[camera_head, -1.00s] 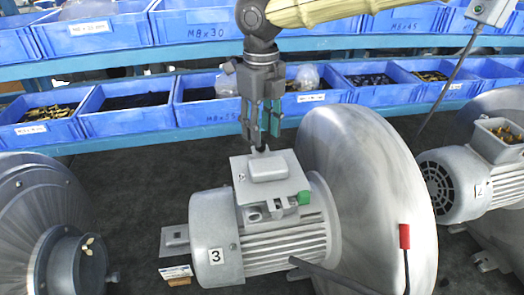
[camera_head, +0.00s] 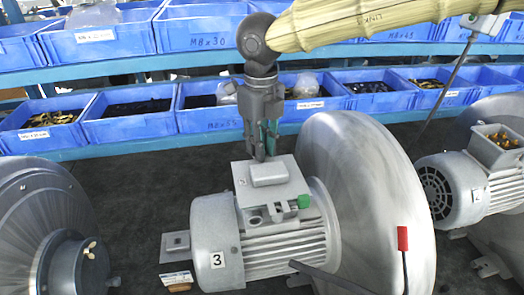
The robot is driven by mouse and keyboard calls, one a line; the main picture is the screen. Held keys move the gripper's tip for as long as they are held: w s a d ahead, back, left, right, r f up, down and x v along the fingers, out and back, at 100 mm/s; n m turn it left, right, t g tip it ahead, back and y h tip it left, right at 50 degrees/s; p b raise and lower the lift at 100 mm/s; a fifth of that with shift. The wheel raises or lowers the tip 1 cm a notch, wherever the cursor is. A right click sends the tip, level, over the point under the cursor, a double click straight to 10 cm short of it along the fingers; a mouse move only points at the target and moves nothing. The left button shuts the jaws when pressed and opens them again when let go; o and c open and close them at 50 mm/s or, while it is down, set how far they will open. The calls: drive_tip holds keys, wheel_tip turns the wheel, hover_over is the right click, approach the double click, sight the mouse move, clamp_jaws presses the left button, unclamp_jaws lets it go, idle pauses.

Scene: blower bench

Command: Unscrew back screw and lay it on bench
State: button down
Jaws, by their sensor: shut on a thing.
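The grey motor marked 3 (camera_head: 215,235) stands on the bench in front of a large round blower housing (camera_head: 375,180). On its top is a terminal box with a flat grey lid (camera_head: 268,173). My gripper (camera_head: 264,155) points straight down at the back edge of this lid. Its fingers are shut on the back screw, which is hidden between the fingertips. I cannot tell how far the screw sits in the lid.
Blue bins (camera_head: 130,128) line the shelf behind. Other blowers stand at left and right (camera_head: 455,190). Dark bench top (camera_head: 140,200) is free left of the motor.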

drive_tip(key=shift+r+n+p, duration=0.15)
drive_tip(key=shift+n+p, duration=2.55)
drive_tip(key=shift+p, duration=1.25)
drive_tip(key=shift+n, duration=0.9)
drive_tip(key=n, duration=1.1)
drive_tip(key=shift+n, duration=0.3)
drive_tip(key=n, duration=0.6)
drive_tip(key=c, duration=1.6)
unclamp_jaws()
drive_tip(key=shift+c, duration=0.2)
